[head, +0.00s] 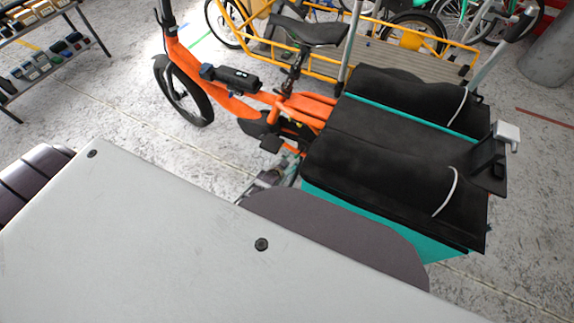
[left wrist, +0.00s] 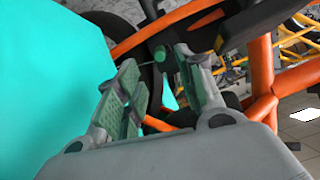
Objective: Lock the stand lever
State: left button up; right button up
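The orange cargo bike (head: 235,103) stands with its front wheel to the left and black-topped teal bags (head: 350,208) at its rear. My left gripper (head: 291,160) is low beside the frame, just left of the bags, partly hidden by my own body. In the left wrist view the left gripper (left wrist: 158,70) is open, its green-padded fingers apart. A small green knob (left wrist: 160,54), which looks like the stand lever's end, shows between the fingertips. I cannot tell whether it touches them. The lever is not clear in the head view. My right gripper is not in view.
A teal bag side (left wrist: 60,80) fills the left of the wrist view, close to the gripper. An orange frame tube (left wrist: 262,75) stands to its right. A yellow cargo bike (head: 415,45) is behind, and a shelf (head: 50,50) is at the upper left. Floor left of the bike is clear.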

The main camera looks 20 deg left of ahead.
pick_arm(q)
jog(key=shift+v, duration=1.35)
jog(key=shift+c, duration=0.4)
